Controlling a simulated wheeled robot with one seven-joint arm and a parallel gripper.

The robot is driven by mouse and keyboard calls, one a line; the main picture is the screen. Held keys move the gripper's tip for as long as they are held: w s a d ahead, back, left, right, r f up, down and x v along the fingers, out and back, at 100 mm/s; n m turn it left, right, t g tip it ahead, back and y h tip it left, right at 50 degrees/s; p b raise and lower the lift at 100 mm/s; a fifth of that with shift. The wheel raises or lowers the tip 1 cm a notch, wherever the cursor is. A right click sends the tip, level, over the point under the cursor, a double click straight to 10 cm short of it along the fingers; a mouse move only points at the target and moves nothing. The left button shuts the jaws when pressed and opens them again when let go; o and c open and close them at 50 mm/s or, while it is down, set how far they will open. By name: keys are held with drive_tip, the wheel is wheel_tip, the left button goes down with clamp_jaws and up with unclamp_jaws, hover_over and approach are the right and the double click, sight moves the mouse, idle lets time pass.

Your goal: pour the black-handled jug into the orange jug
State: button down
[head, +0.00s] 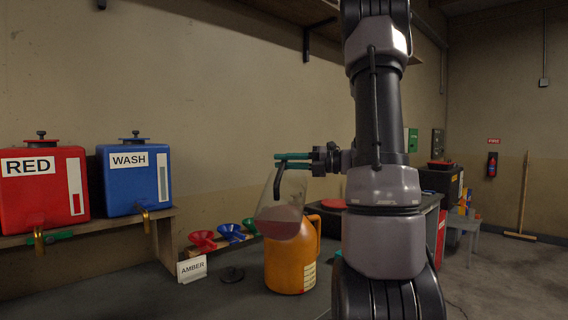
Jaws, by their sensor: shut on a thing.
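The black-handled jug (279,216) is a clear vessel with a reddish liquid in its lower part. It hangs tilted in the air, above and in front of the orange jug's upper part. My gripper (280,160) has green fingers and is shut on the jug's black handle. I cannot tell whether any liquid is flowing.
Several coloured funnels (230,232) stand behind. A RED tank (40,190) and a blue WASH tank (135,181) sit on a shelf at left. The bench front is clear.

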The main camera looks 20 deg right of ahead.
drive_tip(key=shift+w+d+r+m, duration=0.1)
drive_tip(key=shift+w+d+m, duration=0.45)
drive_tip(key=shift+w+m, duration=0.25)
drive_tip(key=shift+w+d+r+m, duration=0.3)
drive_tip(key=shift+w+d+m, duration=0.25)
drive_tip(key=shift+w, duration=0.2)
drive_tip(key=shift+w+d+r+m, duration=0.25)
drive_tip(key=shift+w+d+m, duration=0.3)
drive_tip(key=shift+w, duration=0.25)
drive_tip(key=shift+w+d+r+m, duration=0.3)
drive_tip(key=shift+w+d+m, duration=0.1)
drive_tip(key=shift+w+m, duration=0.3)
drive_tip(key=w+d+m, duration=0.4)
drive_tip(key=w, duration=0.2)
drive_tip(key=shift+w+d+f+m, duration=0.15)
drive_tip(key=shift+w+f+m, duration=0.05)
drive_tip(key=shift+w+m, duration=0.1)
idle(0.8)
drive_tip(key=shift+w, duration=0.1)
idle(2.0)
drive_tip(key=s+a+r, duration=0.2)
drive_tip(key=s+r, duration=0.2)
drive_tip(key=r, duration=0.4)
drive_tip(key=shift+a+r, duration=0.35)
